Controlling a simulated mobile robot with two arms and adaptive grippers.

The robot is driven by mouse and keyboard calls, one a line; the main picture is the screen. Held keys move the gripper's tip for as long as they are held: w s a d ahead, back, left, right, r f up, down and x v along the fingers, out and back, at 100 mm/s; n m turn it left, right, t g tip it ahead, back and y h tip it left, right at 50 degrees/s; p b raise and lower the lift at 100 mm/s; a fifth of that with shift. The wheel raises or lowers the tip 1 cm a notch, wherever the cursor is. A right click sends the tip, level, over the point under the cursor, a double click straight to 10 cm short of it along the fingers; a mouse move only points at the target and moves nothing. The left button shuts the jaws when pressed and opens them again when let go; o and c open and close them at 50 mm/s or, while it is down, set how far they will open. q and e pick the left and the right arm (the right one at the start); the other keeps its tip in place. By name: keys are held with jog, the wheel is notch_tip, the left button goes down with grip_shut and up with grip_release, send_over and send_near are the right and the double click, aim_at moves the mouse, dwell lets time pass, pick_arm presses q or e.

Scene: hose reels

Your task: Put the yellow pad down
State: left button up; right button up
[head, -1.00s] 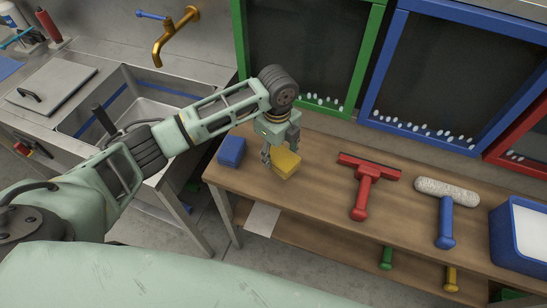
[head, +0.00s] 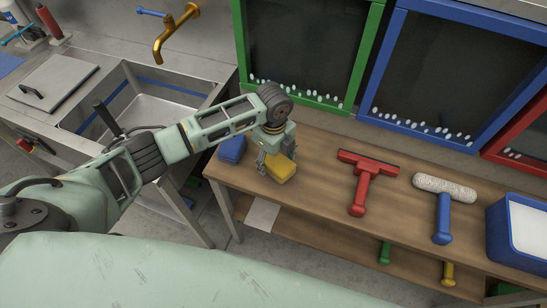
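The yellow pad (head: 282,168) is at the left part of the wooden bench top (head: 320,192). My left gripper (head: 277,162) is right over it, pointing down, with one finger at its left side. The other finger is mostly hidden behind the pad and the wrist. The gripper looks shut on the pad. The pad is at or just above the bench top; I cannot tell whether it touches. A blue pad (head: 231,150) lies just to the left, partly covered by my arm. My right gripper is not in view.
A red squeegee (head: 361,178) lies right of the yellow pad, then a blue-handled roller (head: 444,205) and a blue tub (head: 518,235). Green (head: 238,50) and blue (head: 388,65) framed screens stand behind. A sink (head: 150,110) is at left. Bench between pad and squeegee is clear.

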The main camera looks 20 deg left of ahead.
aim_at(274, 158)
pick_arm(q)
jog(key=shift+r, duration=0.1)
jog(key=shift+r, duration=0.3)
notch_tip(274, 158, up, 11)
jog(key=b, duration=0.1)
jog(key=shift+r, duration=0.2)
jog(key=shift+f, duration=0.1)
dwell(0.4)
